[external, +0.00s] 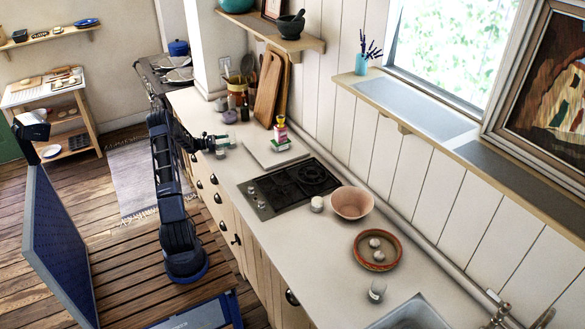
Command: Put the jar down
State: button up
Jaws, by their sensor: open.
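My gripper (228,141) is over the left part of the pale counter (335,262), near its front edge, at the end of my dark blue arm. It is open. A small pale jar-like thing (221,153) is right at the gripper, just below the fingers in the picture. It seems to stand on the counter, but it is too small to tell whether the fingers touch it. A white jar (316,204) stands by the stove's right corner. A clear jar with a pale lid (377,291) stands near the sink.
A black stove top (290,187) is right of my gripper. A white board (262,151) and a pink-and-yellow bottle (281,130) are behind it. A pink bowl (351,202) and a brown dish (377,261) stand farther right. Cutting boards (268,90) lean on the wall.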

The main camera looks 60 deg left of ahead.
jog(key=shift+v, duration=3.2)
